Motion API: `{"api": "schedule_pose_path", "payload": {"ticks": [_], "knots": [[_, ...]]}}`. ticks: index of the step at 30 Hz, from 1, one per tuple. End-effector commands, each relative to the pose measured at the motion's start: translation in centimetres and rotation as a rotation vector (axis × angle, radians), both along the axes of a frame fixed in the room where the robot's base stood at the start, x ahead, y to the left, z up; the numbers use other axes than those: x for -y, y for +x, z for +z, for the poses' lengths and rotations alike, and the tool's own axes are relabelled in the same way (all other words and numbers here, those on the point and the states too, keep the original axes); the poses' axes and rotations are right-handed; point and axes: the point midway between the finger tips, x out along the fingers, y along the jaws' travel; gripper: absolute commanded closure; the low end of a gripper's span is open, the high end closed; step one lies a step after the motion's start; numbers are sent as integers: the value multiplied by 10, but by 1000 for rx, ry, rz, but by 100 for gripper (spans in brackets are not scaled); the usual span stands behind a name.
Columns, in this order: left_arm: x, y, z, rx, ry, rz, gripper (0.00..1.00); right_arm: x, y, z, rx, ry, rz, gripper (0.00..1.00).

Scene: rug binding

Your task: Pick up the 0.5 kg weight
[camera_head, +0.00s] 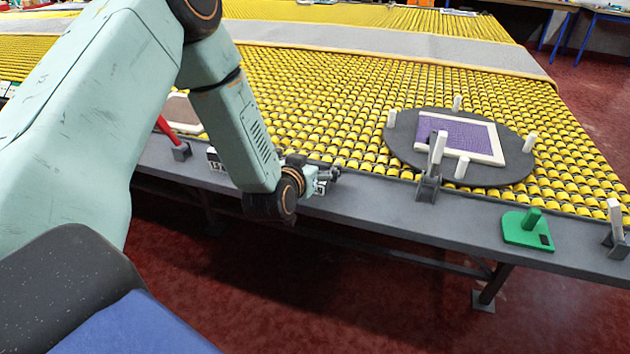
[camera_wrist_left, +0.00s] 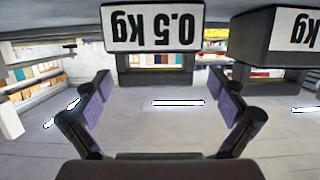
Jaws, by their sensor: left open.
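The 0.5 kg weight (camera_wrist_left: 153,28) is a dark block with a white label, shown upside down at the top middle of the left wrist view. My left gripper (camera_wrist_left: 160,88) is open and empty, its two padded fingers spread wide. The weight is ahead, sideways within the gap between the fingers, and no contact shows. In the head view my left gripper (camera_head: 328,174) is at the grey table edge, beside a small block with a white label (camera_head: 320,188) that it partly hides; I cannot read that label. My right gripper is not in view.
A second dark weight (camera_wrist_left: 285,32), its label cut off at "kg", stands close on the right in the wrist view. Another labelled block (camera_head: 215,158) sits left of my forearm.

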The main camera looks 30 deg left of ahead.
Motion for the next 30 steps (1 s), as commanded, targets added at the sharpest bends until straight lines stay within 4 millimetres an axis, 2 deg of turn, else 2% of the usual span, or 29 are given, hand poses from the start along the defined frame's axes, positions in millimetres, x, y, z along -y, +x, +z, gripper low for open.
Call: {"api": "schedule_pose_path", "payload": {"ticks": [3,10,30], "knots": [[0,7,-2,1,1,-1,4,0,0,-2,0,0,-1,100],[1,9,-2,0,0,0,5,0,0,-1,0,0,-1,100],[1,8,-2,0,0,0,62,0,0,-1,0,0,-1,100]]}}
